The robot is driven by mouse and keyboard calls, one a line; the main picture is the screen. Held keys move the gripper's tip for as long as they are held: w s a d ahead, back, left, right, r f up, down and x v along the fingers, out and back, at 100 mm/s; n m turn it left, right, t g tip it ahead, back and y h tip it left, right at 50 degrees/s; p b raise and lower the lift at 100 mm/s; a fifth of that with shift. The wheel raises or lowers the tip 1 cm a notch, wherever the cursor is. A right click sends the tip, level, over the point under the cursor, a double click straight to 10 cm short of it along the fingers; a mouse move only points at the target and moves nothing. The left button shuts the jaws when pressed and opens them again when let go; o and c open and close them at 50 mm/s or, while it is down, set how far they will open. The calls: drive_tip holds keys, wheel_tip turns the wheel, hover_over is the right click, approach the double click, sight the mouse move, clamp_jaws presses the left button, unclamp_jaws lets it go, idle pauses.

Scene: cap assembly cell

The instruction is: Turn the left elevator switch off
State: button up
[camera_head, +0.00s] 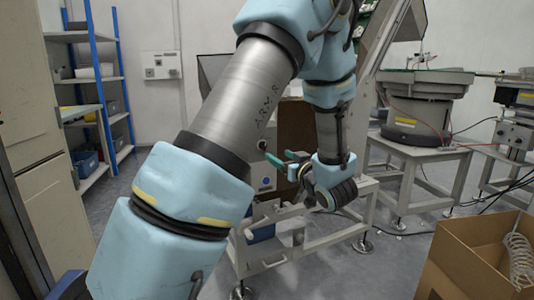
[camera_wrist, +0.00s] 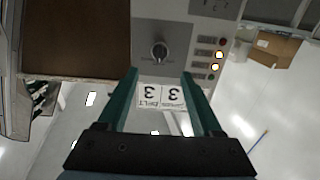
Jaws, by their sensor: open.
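A dark rotary switch (camera_wrist: 159,52) on a grey control panel (camera_wrist: 177,36) shows in the wrist view, just beyond my fingertips and roughly centred between them. A dark knob (camera_head: 262,145) also shows on the panel in the head view, to the left of the fingers. My gripper (camera_wrist: 160,74) has two green fingers, spread apart with nothing between them. It also shows in the head view (camera_head: 279,159), pointing at the panel. White labels (camera_wrist: 161,97) marked with a 3 appear upside down between the fingers. I see only one rotary switch clearly, and its on or off setting is unclear.
Several small indicator lights (camera_wrist: 216,66) sit right of the switch, some lit. A brown panel (camera_wrist: 75,38) is at its left. In the head view, a cardboard box (camera_head: 470,262) stands at front right and a blue shelf rack (camera_head: 92,75) at left.

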drive_tip(key=x, duration=0.9)
drive_tip(key=shift+w+a, duration=0.1)
clamp_jaws()
idle(0.4)
